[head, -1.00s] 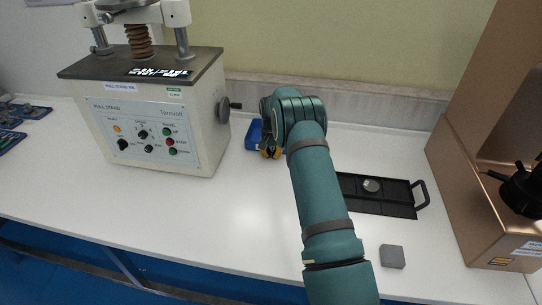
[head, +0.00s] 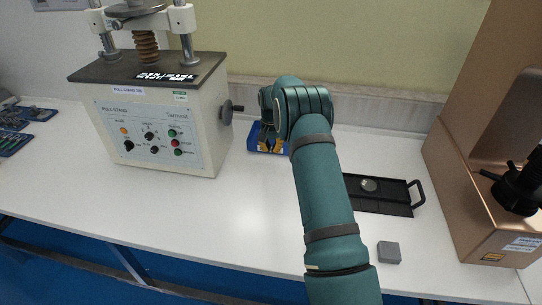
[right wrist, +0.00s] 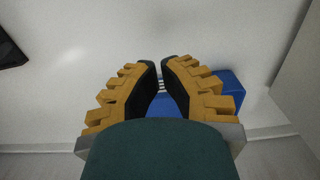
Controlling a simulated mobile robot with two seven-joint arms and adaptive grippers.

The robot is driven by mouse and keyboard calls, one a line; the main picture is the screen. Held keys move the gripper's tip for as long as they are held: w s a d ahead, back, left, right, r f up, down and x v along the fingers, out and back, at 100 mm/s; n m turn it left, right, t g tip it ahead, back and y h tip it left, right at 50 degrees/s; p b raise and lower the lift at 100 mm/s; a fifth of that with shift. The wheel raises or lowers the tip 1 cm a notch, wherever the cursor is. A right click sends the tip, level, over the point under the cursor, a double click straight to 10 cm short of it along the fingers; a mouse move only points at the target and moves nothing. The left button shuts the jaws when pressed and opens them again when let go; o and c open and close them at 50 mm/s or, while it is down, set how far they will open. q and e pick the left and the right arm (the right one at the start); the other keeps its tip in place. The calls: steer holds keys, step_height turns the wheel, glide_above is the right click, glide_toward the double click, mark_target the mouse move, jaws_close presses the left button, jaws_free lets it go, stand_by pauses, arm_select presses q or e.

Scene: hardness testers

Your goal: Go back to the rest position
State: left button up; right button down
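My right gripper (head: 271,146) is at the back of the white table, just in front of a blue tray (head: 254,135). In the right wrist view, the two orange fingers of the right gripper (right wrist: 161,62) stand a little apart with nothing between them. The blue tray (right wrist: 229,84) shows beyond and between the fingers there; it is partly hidden by them. The gap from fingertips to table cannot be judged. My left gripper is in no view.
A pull-stand machine (head: 160,125) stands at left. A black tray with a handle (head: 398,208) holding a round disc (head: 369,185) and a grey block (head: 389,252) lie right of my arm. A copper-coloured machine (head: 455,190) stands far right. The table's front left is clear.

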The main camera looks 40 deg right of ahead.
steer(key=shift+a+r, duration=0.1)
steer(key=shift+r, duration=1.65)
